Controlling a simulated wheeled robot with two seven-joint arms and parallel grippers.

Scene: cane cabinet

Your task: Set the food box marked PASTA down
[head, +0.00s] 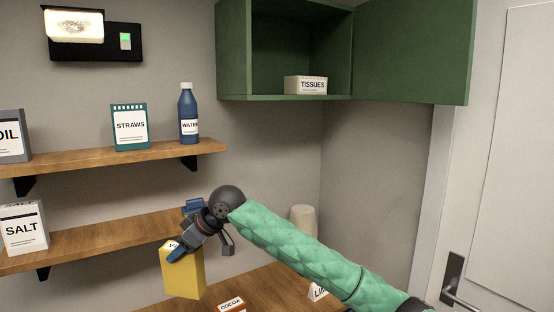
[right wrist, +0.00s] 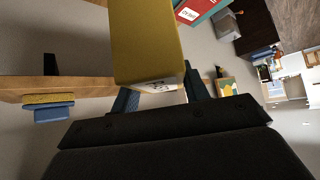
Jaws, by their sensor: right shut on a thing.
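A yellow box (head: 183,275) hangs from my right gripper (head: 188,245), in front of and below the end of the lower shelf. Its white label is mostly hidden by the fingers, so I cannot read PASTA on it. In the right wrist view the yellow box (right wrist: 147,45) sits between the two dark fingers (right wrist: 158,100), which are shut on it near its labelled end. The box looks clear of any surface. My left gripper is not in view.
The lower shelf (head: 130,235) holds a SALT box (head: 24,228) and a small blue thing (head: 193,205). The upper shelf (head: 70,162) holds several goods. Below, a wooden surface (head: 262,290) has a COCOA box (head: 232,305) and a beige cylinder (head: 303,217). The green cabinet (head: 240,50) stands open.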

